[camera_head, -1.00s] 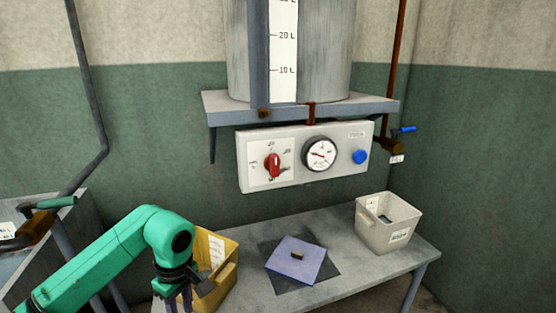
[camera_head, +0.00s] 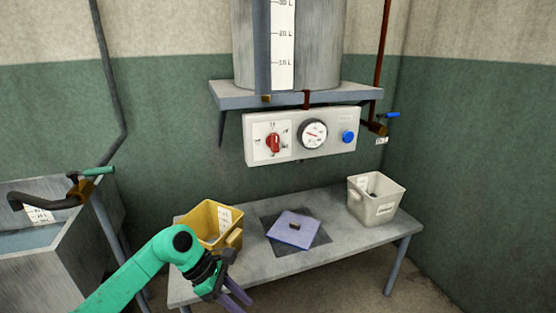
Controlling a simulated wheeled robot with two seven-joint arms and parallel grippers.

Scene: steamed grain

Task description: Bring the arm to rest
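My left arm is green and comes in from the lower left. Its gripper (camera_head: 236,298) has dark purple fingers pointing down and right, with a gap between them and nothing seen in it. It is in front of the yellow bin (camera_head: 211,222), over the front left part of the grey table (camera_head: 345,248). My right gripper does not show.
A whitish bin (camera_head: 374,203) stands at the right end. A control panel (camera_head: 299,137) with a red knob hangs under the tank shelf (camera_head: 300,95). A sink (camera_head: 57,243) is at left.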

